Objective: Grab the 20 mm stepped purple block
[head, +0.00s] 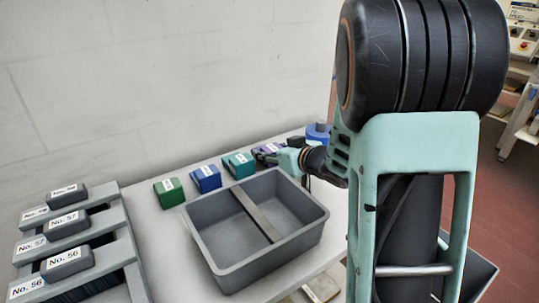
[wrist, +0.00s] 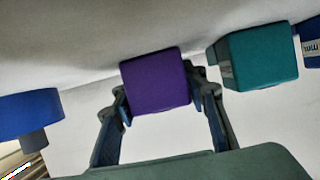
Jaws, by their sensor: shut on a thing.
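The purple block (wrist: 156,80) sits between the two fingers of my gripper (wrist: 160,100) in the wrist view, and the fingers are shut on its sides. In the head view the purple block (head: 264,152) shows at the back of the table, partly hidden by my gripper (head: 272,156). It has a white label there. I cannot tell whether the block still touches the table. Its step is not clear in either view.
A teal block (wrist: 260,60) stands close beside the purple one. A blue block (head: 206,179) and a green block (head: 169,191) follow to the left. A blue round object (head: 318,132) is behind my wrist. A grey divided bin (head: 215,262) stands in front; a rack with labelled grey blocks (head: 68,222) is left.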

